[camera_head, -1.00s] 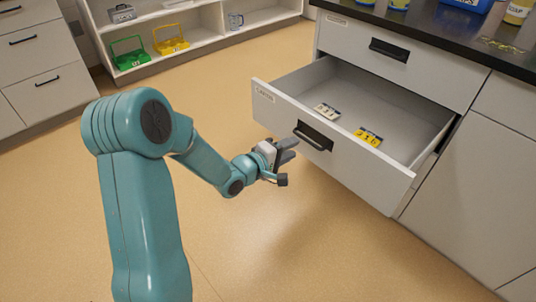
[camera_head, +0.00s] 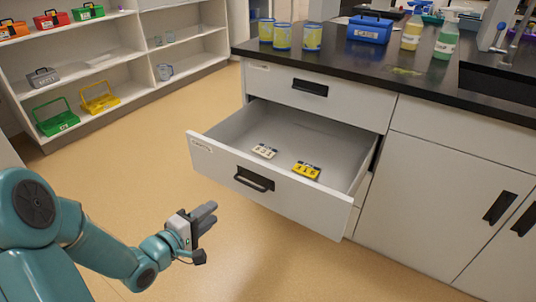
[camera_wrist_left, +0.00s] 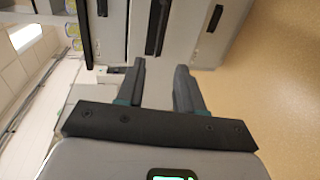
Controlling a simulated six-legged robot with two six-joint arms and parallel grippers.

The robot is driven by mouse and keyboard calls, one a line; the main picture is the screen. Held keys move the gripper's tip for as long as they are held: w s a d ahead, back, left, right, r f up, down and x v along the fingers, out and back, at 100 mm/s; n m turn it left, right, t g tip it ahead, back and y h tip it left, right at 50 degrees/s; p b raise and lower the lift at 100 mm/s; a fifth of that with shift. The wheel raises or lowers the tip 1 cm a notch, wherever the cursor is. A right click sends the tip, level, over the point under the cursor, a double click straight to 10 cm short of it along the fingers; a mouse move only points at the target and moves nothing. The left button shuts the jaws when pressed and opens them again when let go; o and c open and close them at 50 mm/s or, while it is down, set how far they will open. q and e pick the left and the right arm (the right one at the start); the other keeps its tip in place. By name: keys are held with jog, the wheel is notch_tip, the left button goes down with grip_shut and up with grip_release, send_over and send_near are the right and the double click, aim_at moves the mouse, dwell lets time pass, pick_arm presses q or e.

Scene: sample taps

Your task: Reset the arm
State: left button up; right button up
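My left arm comes in at the lower left of the head view. My left gripper (camera_head: 205,220) is in front of the open drawer (camera_head: 272,195), left of its black handle (camera_head: 254,179) and apart from it. In the left wrist view the two fingers of my left gripper (camera_wrist_left: 160,85) are spread with nothing between them. The drawer holds a white tag-like piece (camera_head: 264,151) and a yellow one (camera_head: 306,170). My right gripper is not in view.
A dark counter (camera_head: 372,62) above the drawer carries several cans, a blue case (camera_head: 370,29) and spray bottles (camera_head: 446,38). Shelves (camera_head: 90,66) with carriers and boxes stand at the back left. The floor (camera_head: 150,170) between is clear.

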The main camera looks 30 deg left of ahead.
pick_arm(q)
jog(key=w+d+f+m+g+h, duration=0.1)
jog(key=d+f+g+h, duration=0.15)
jog(key=d+f, duration=0.55)
jog(key=w+d+f+m+g+h, duration=0.1)
jog(key=d+f+m+g+h, duration=0.2)
jog(key=d, duration=0.9)
jog(key=s+d+f+m+g+y, duration=0.1)
jog(key=s+d+f+m+g, duration=0.4)
jog(key=f, duration=0.6)
jog(key=s+f+m+g+y, duration=0.2)
jog(key=s+f+m+g, duration=0.35)
jog(key=s, duration=0.55)
notch_tip(320, 180, up, 26)
jog(key=p, duration=2.5)
jog(key=shift+f+m+t, duration=0.15)
jog(key=shift+m+t, duration=0.2)
jog(key=shift+t, duration=0.05)
jog(key=shift+d+f+h, duration=0.1)
jog(key=shift+h, duration=0.15)
